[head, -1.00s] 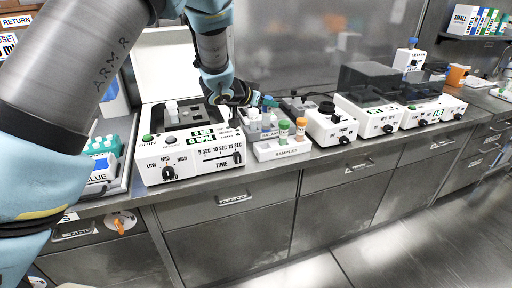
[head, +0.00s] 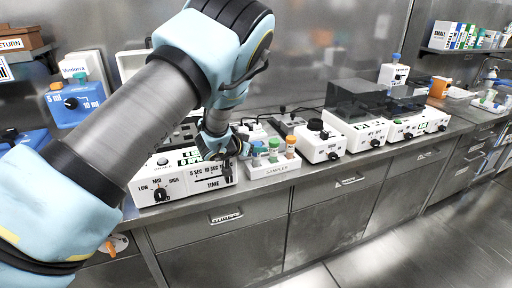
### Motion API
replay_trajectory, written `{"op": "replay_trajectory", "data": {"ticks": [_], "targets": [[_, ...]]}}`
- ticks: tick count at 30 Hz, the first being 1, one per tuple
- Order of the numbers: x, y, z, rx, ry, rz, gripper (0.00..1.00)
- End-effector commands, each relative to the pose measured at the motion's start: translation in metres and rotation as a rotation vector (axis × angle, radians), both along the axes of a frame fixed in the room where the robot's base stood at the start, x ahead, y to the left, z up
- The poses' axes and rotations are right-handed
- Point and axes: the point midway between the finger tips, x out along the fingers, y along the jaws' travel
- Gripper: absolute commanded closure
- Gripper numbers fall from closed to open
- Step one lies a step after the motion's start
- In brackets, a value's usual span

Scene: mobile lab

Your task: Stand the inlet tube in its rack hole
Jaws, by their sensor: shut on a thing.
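My gripper (head: 241,148) is at the left end of the white rack labelled SAMPLES (head: 272,173). It is shut on a teal-capped tube (head: 257,147), which I take to be the inlet tube. The tube is at the rack's left end, beside a green-capped tube (head: 274,151) and an orange-capped tube (head: 291,150) that stand in the rack. The held tube's lower end is too small to make out, so I cannot tell whether it is in a hole or just above it.
A white mixer with a TIME panel (head: 190,180) stands left of the rack, close under my wrist. A white device with a black knob (head: 320,148) stands close on the right. Grey racks and small vessels (head: 255,130) are behind. The counter's front edge is near.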

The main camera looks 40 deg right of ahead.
Motion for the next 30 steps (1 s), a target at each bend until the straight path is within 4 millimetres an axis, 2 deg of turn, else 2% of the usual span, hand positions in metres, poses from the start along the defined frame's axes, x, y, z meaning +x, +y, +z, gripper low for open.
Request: {"op": "replay_trajectory", "data": {"ticks": [5, 6, 13, 23, 30], "targets": [[0.001, 0.0, -0.003, 0.0, 0.0, 0.001, 1.0], [0.0, 0.0, -0.002, 0.0, 0.0, 0.001, 0.5], [0.0, 0.0, -0.002, 0.001, 0.0, 0.0, 0.24], [0.0, 0.001, 0.001, 0.001, 0.001, 0.001, 0.24], [-0.004, 0.031, 0.016, -0.002, 0.002, 0.005, 0.24]]}}
